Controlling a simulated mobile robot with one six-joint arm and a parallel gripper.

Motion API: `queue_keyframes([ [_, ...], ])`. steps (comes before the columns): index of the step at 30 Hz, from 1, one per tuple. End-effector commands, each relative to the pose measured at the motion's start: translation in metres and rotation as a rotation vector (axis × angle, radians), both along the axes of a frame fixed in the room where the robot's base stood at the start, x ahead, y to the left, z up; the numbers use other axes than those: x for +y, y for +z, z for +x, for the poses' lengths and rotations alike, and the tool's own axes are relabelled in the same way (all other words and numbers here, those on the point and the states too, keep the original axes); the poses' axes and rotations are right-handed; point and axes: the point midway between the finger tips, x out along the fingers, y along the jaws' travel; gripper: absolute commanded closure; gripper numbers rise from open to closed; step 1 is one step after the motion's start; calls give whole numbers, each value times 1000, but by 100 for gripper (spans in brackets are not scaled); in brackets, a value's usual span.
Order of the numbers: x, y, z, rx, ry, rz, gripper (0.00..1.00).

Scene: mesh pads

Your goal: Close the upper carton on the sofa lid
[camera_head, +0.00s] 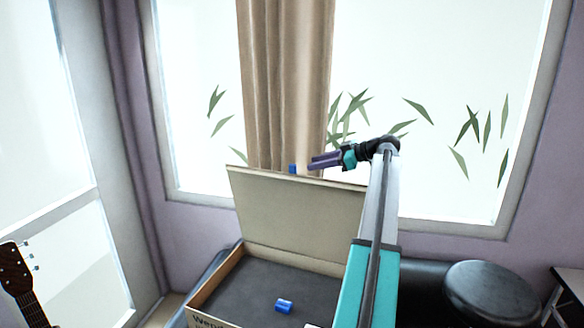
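The carton (205,290) stands open on a dark seat at the bottom centre, and its near side is cut off by the frame. Its tan lid (290,215) stands up at the back, leaning slightly backward. A small blue object (284,306) lies on the dark carton floor. My arm hides the carton's right side.
The dark sofa (425,285) extends right, with a round black cushion or stool top (490,292) on the right. A beige curtain (285,80) hangs before the window behind the lid. A guitar (22,285) stands at lower left.

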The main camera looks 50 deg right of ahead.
Motion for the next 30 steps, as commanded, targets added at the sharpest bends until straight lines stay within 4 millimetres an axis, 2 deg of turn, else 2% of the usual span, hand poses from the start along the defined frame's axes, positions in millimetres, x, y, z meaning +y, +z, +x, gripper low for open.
queue_keyframes([
  [18, 22, -30, 79, 0, 3, 2, 69],
  [24, 25, -37, 92, 0, 2, 2, 69],
  [30, 26, -40, 96, 1, 2, 1, 69],
])
